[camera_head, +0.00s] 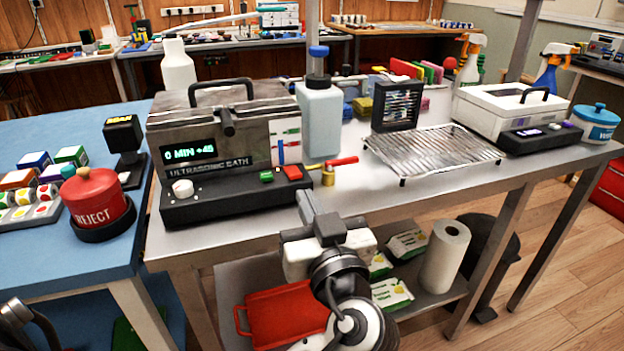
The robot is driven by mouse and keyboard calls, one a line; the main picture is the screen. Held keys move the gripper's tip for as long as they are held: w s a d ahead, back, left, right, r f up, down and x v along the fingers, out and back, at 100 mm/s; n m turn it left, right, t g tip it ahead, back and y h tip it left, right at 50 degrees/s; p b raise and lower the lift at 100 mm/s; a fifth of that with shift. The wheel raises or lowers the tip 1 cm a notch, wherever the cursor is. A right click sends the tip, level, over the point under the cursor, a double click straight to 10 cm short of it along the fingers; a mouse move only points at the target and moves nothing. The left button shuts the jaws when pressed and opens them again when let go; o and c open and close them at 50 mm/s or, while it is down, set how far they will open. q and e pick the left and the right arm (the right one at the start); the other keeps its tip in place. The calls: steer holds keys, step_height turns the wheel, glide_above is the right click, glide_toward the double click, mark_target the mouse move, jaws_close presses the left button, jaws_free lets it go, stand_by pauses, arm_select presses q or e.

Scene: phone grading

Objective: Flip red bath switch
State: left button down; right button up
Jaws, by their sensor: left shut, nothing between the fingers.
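The ultrasonic bath (215,135) is a grey box with a black front panel. Its display reads "0 MIN +45". A red switch (292,173) sits at the right end of the panel, beside a smaller green one (266,177). A white knob (183,189) is at the panel's left. My left gripper (305,197) is shut and empty at the bench's front edge. Its fingertips are just below and slightly right of the red switch in the picture; I cannot tell whether they touch the panel.
A brass tap with a red handle (341,161) stands right of the red switch, close to my fingers. A wire rack (432,150) is farther right. A red REJECT pot (95,195) stands on the blue table. A red tray (285,316) lies on the lower shelf.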

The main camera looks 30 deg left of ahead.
mark_target(293, 172)
arm_select(q)
steer(key=shift+w+d+r+n+y, duration=0.15)
steer(key=shift+r+n+y, duration=0.15)
steer(key=shift+r, duration=0.15)
steer(key=shift+d+r+n+y, duration=0.2)
steer(key=shift+r+y, duration=0.1)
steer(key=shift+r, duration=0.1)
arm_select(e)
steer(key=shift+w+f, duration=0.15)
steer(key=shift+w, duration=0.15)
arm_select(q)
steer(key=shift+a, duration=0.15)
